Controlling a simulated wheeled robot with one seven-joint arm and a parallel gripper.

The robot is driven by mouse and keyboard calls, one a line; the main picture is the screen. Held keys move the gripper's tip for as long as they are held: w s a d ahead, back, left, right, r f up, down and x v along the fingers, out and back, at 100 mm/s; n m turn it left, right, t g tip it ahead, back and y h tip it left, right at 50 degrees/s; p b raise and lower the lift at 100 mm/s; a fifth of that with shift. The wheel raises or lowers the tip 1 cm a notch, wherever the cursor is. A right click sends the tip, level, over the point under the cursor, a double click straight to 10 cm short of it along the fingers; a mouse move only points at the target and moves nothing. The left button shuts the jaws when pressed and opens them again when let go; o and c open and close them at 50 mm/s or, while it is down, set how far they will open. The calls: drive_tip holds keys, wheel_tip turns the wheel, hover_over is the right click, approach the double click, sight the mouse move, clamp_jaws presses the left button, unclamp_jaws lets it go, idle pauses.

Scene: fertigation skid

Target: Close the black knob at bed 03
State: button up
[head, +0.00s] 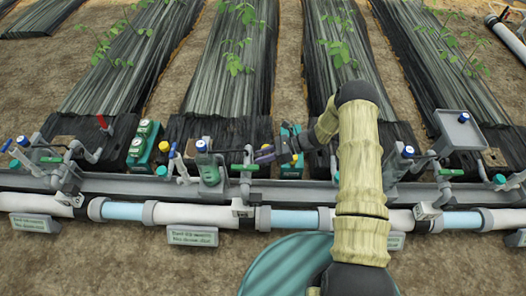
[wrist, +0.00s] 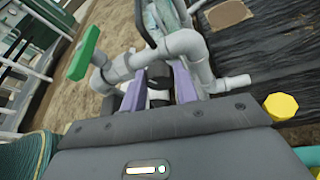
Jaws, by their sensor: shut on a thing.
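My gripper (head: 264,155) reaches left from my arm to the pipework at the middle bed in the head view. In the wrist view its two purple fingers (wrist: 160,90) stand on either side of a small black knob (wrist: 158,86) and are shut on it. The knob sits at the grey pipe fitting; the fingers cover its sides, so its turn position cannot be told. In the head view the knob is mostly hidden by the gripper. The bed's number cannot be read on the sign (head: 192,236) below.
A green lever handle (wrist: 84,52) stands left of the fingers in the wrist view. A yellow cap (wrist: 281,106) is at the right. A grey rail (head: 130,187) and white pipe (head: 175,215) run across in front. Green units (head: 143,147) stand to the left.

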drive_tip(key=shift+w+f+m+g+y+p, duration=0.15)
drive_tip(key=shift+m+g+y+p, duration=0.15)
drive_tip(key=shift+m+g, duration=0.9)
drive_tip(key=shift+m+t, duration=0.3)
drive_tip(key=shift+m, duration=0.1)
drive_tip(key=o, duration=1)
drive_tip(key=shift+d, duration=0.1)
drive_tip(key=p+v, duration=0.4)
drive_tip(key=v, duration=1.3)
drive_tip(key=shift+d, duration=0.2)
